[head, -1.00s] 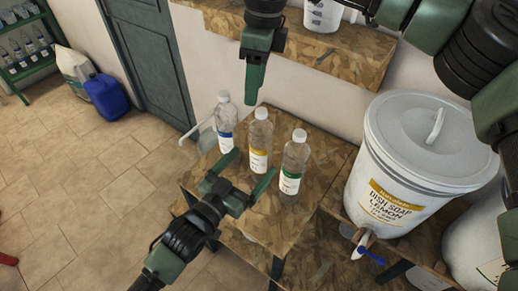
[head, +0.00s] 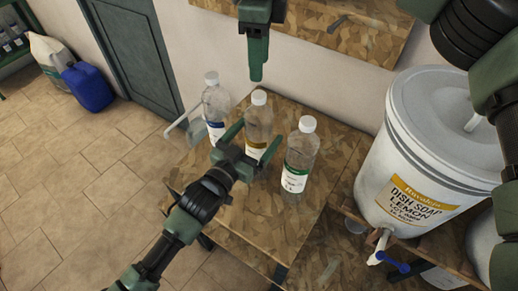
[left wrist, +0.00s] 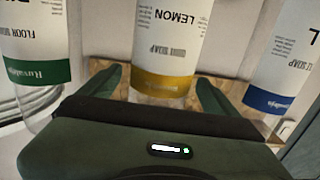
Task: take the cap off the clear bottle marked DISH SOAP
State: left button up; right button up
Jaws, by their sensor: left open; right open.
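The clear dish soap bottle (head: 258,119) with a yellow-banded label and white cap (head: 259,97) stands upright between two others on the wooden table. Its label reads LEMON in the left wrist view (left wrist: 175,45), where it appears upside down. My left gripper (head: 259,133) is open, with one finger on each side of this bottle's lower part; contact cannot be made out. My right gripper (head: 256,76) hangs above and behind the cap, pointing down, apart from it. It is open, though its fingers overlap in this view.
A green-label bottle (head: 299,155) stands close on the right and a blue-label bottle (head: 215,105) on the left. A white drum (head: 428,140) marked DISH SOAP LEMON, with a blue-handled tap (head: 393,262), stands further right. A wooden shelf (head: 310,25) is behind.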

pick_arm(q)
jog(key=shift+w+d, duration=0.3)
jog(key=shift+w, duration=0.1)
pick_arm(e)
jog(key=shift+s, duration=0.1)
pick_arm(q)
jog(key=shift+w, duration=0.1)
